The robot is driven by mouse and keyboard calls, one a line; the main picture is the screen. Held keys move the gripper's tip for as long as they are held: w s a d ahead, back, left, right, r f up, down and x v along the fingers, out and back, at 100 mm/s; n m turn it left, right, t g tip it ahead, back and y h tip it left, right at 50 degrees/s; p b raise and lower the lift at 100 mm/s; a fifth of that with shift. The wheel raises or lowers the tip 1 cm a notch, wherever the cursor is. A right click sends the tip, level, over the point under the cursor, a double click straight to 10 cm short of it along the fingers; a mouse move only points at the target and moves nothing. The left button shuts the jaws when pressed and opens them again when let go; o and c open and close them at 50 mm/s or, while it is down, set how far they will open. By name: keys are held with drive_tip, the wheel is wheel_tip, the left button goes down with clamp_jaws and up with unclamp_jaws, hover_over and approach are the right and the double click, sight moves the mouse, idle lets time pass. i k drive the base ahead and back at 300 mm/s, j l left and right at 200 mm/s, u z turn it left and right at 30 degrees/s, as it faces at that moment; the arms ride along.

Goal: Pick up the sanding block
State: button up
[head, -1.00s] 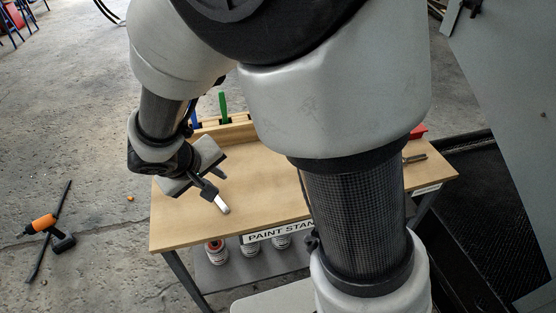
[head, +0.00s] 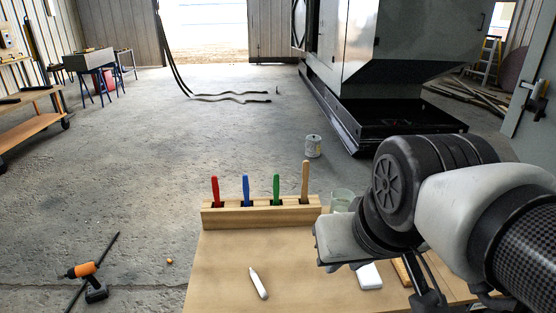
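No sanding block can be picked out for certain. A white block-like thing (head: 369,276) lies on the wooden bench top (head: 215,275), partly covered by my wrist, and a tan strip-like thing (head: 402,272) lies just right of it, also partly hidden. My gripper (head: 428,298) hangs over the right part of the bench, close to the tan thing in the picture. Its dark finger parts show side-on at the lower edge, and the opening between the fingertips does not show clearly.
A wooden rack (head: 262,215) with red, blue, green and plain wooden handles stands along the bench's far edge, a clear cup (head: 342,199) beside it. A white tube (head: 258,283) lies on the bench. A can (head: 313,146) and an orange drill (head: 84,272) are on the floor.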

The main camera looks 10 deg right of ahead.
sight(397, 263)
drive_tip(key=k+j+z, duration=0.1)
drive_tip(key=z, duration=1.05)
drive_tip(key=i+z, duration=0.1)
drive_tip(key=z, duration=1.9)
drive_tip(key=l+u, duration=0.1)
drive_tip(key=u, duration=2.1)
drive_tip(key=i+l+u, duration=0.25)
drive_tip(key=l+u, duration=0.2)
drive_tip(key=l, duration=0.2)
drive_tip(key=i+l+u, duration=0.1)
drive_tip(key=l+u, duration=0.15)
drive_tip(key=l, duration=0.15)
